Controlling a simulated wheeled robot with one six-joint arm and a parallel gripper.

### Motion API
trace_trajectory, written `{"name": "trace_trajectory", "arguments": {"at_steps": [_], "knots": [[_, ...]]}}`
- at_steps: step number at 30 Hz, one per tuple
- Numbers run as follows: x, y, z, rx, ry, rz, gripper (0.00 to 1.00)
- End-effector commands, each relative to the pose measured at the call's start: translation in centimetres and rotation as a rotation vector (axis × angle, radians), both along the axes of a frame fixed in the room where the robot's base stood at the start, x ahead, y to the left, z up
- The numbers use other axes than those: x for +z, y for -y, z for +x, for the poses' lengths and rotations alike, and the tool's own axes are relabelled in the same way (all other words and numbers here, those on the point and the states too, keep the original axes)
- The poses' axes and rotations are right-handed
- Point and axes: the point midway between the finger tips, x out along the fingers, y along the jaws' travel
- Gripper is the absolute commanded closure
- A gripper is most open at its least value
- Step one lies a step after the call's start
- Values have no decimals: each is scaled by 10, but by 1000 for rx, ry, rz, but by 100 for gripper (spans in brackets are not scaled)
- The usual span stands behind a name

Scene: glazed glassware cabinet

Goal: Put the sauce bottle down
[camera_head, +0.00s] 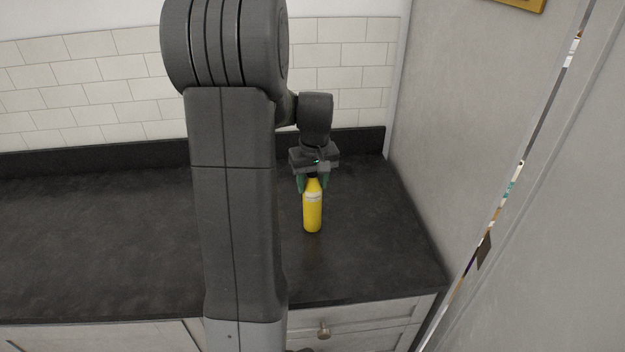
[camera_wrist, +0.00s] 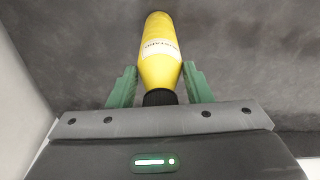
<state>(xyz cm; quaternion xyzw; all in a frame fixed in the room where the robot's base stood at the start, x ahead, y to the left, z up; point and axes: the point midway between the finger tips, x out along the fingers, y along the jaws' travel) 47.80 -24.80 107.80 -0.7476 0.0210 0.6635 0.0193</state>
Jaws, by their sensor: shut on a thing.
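The sauce bottle (camera_head: 312,212) is yellow with a pale label and a dark cap. It is upright at the dark countertop (camera_head: 370,240), right of my arm in the head view; I cannot tell whether its base touches the surface. My gripper (camera_head: 313,185) is above it, pointing down, with its green fingers on either side of the bottle's neck, shut on it. In the wrist view the bottle (camera_wrist: 160,50) extends away between the two fingers (camera_wrist: 160,88), its cap close to the palm.
A grey wall panel (camera_head: 480,120) stands to the right of the counter. A low dark backsplash and white tiles (camera_head: 345,75) are behind. A drawer with a knob (camera_head: 323,330) is below the front edge. The counter around the bottle is clear.

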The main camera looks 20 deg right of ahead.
Motion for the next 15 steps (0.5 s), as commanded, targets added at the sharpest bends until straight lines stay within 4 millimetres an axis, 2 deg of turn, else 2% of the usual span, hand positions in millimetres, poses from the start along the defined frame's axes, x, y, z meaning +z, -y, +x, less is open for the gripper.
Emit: {"name": "trace_trajectory", "arguments": {"at_steps": [9, 10, 13, 15], "knots": [[-3, 0, 0, 0, 2, -1, 100], [-3, 0, 0, 0, 1, 0, 51], [-2, 0, 0, 0, 1, 0, 33], [-2, 0, 0, 0, 1, 0, 33]]}}
